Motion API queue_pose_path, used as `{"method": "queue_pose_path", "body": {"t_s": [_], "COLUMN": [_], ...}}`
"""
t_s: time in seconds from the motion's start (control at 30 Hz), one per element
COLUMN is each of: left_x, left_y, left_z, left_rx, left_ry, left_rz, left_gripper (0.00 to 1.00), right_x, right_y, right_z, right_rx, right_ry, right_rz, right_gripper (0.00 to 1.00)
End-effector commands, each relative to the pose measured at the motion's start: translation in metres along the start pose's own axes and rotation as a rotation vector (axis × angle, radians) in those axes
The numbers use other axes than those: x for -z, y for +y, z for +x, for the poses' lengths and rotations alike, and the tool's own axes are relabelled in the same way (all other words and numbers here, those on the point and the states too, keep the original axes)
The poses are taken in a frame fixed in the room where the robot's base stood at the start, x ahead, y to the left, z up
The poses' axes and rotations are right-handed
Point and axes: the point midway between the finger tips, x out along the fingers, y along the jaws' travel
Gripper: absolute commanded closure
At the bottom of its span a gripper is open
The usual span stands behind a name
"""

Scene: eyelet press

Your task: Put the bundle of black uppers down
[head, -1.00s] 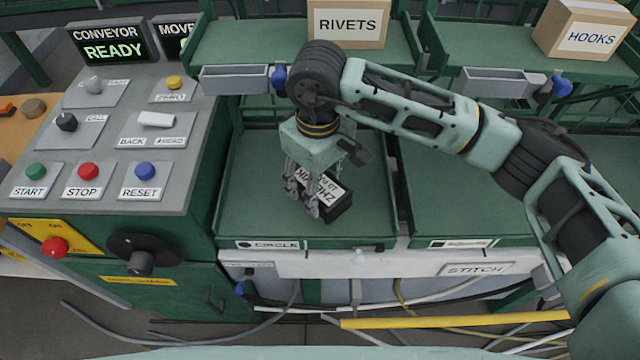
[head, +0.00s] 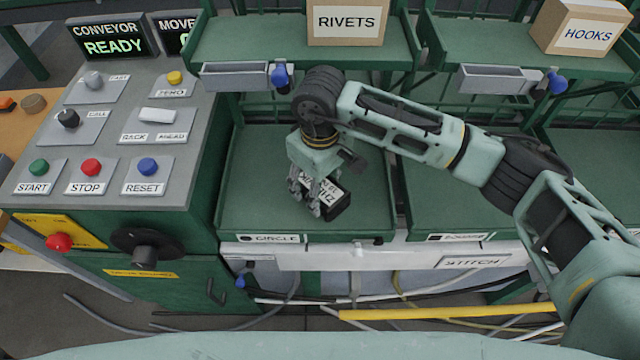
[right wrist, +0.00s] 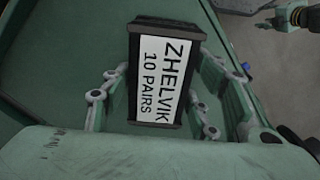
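The bundle of black uppers (head: 341,207) is a small black block with a white label. In the right wrist view the bundle (right wrist: 167,73) reads "ZHELVIK 10 PAIRS". My right gripper (head: 313,197) points down over the CIRCLE tray (head: 255,205), shut on the bundle, with fingers along both sides. The right gripper's fingers (right wrist: 160,105) also flank it in the wrist view. The bundle is low over the tray's front part, tilted in the picture; I cannot tell whether it touches the floor of the tray. What looks like my left gripper (right wrist: 270,22) shows small at the wrist view's upper right.
A control panel (head: 110,130) with buttons and a READY display (head: 113,47) stands left. A second green tray (head: 455,205) lies right. Above are a RIVETS box (head: 346,24) and a HOOKS box (head: 588,32) on shelves. The CIRCLE tray is otherwise bare.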

Motion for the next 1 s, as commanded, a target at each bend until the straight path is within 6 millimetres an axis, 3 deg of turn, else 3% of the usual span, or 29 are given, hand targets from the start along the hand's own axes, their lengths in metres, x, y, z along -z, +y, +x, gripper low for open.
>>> {"method": "queue_pose_path", "body": {"t_s": [0.17,0.6,1.0], "left_x": [0.0,0.0,0.0], "left_y": [0.0,0.0,0.001], "left_z": [-0.001,-0.004,0.012], "left_rx": [0.0,-0.001,-0.001], "left_ry": [-0.001,0.0,0.002], "left_rz": [0.0,0.001,0.001], "left_gripper": [0.6,0.6,0.6], "right_x": [0.0,0.001,0.001], "right_y": [0.0,0.001,0.001], "right_z": [0.0,-0.007,-0.069], "right_rx": [0.0,-0.001,-0.002], "right_ry": [-0.001,0.002,0.002], "right_rz": [0.0,0.0,0.001], "right_gripper": [0.28,0.28,0.28]}}
